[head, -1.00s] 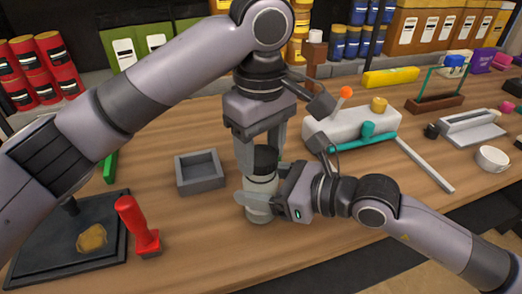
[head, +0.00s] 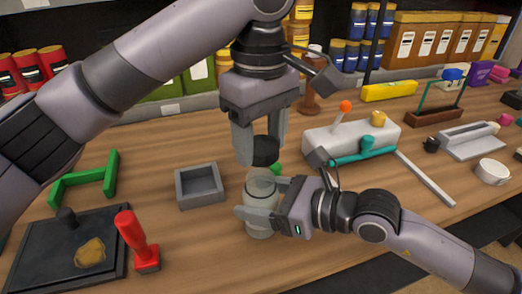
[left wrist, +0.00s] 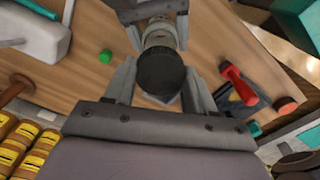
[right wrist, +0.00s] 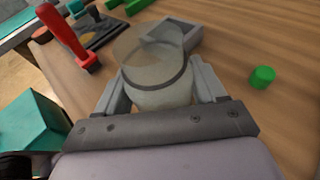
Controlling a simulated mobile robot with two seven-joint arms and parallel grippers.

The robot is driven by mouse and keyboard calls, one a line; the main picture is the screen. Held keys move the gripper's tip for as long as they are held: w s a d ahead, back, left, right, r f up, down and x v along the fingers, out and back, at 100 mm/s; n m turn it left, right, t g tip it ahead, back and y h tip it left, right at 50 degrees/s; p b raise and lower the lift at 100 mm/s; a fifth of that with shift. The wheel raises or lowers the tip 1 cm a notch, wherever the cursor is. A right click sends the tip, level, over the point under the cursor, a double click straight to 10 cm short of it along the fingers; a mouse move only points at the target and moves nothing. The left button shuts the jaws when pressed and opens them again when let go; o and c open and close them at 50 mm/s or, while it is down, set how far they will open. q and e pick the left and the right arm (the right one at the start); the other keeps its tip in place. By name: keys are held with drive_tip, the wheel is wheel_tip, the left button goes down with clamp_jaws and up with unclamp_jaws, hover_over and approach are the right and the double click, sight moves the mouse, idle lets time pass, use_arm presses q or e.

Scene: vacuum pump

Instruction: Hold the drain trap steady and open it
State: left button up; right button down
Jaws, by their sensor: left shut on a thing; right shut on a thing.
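The drain trap is in two parts. Its clear, pale jar (head: 261,190) stands upright on the table in the head view, and it fills the middle of the right wrist view (right wrist: 160,75). My right gripper (head: 262,213) is shut on the jar from the side. Its black lid (head: 265,150) is apart from the jar, a little above the open top. My left gripper (head: 262,158) points down and is shut on the lid. The lid also shows from above in the left wrist view (left wrist: 161,70).
A grey open box (head: 200,188) stands left of the jar. A red-handled tool (head: 138,240) and a black tray (head: 45,262) lie further left. A small green piece (right wrist: 262,77) lies behind the jar. A white device with a teal handle (head: 350,135) stands back right.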

unclamp_jaws()
drive_tip(key=shift+d, duration=0.1)
